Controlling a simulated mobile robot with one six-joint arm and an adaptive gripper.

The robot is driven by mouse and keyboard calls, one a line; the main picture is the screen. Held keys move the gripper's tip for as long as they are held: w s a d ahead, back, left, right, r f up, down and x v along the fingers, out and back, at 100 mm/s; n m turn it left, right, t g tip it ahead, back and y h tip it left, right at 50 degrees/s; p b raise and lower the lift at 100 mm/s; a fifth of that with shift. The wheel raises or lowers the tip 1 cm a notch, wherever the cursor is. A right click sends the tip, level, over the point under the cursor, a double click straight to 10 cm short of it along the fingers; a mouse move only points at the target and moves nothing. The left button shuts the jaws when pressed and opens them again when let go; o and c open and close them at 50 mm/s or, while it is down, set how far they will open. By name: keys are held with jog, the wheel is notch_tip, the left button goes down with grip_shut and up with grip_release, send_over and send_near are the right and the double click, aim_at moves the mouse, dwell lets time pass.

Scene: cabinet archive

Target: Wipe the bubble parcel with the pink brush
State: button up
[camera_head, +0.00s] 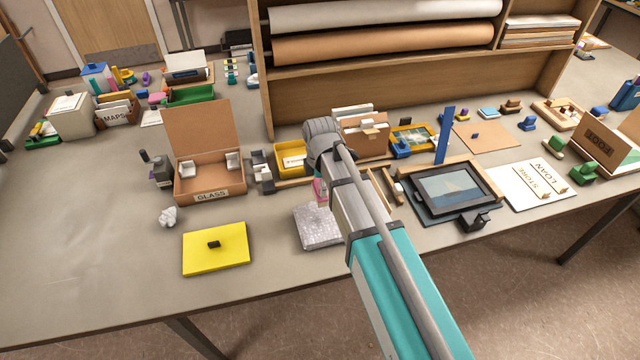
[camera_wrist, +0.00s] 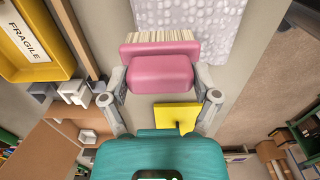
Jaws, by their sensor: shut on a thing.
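The bubble parcel (camera_head: 316,230) is a pale grey, dimpled flat packet on the table, partly hidden behind my arm in the head view. It also shows at the top of the wrist view (camera_wrist: 207,22). The pink brush (camera_wrist: 158,68) has cream bristles and sits between my fingers. In the head view only a bit of the brush (camera_head: 320,190) shows beside my arm. My gripper (camera_wrist: 160,92) is shut on the brush. The bristles overlap the parcel's edge in the wrist view; I cannot tell whether they touch it.
A yellow pad (camera_head: 216,249) with a black knob lies left of the parcel. An open cardboard box (camera_head: 210,185) marked GLASS stands behind it. A yellow tray (camera_head: 291,160) is behind the parcel, and a framed tablet (camera_head: 452,190) is to the right. The front left table is clear.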

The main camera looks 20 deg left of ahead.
jog(key=shift+r+p, duration=0.5)
jog(key=shift+r, duration=0.25)
jog(key=shift+r+p, duration=1.5)
jog(key=shift+p, duration=0.05)
jog(key=shift+f, duration=0.1)
notch_tip(320, 180, down, 4)
jog(key=b, duration=0.4)
jog(key=shift+a, duration=0.1)
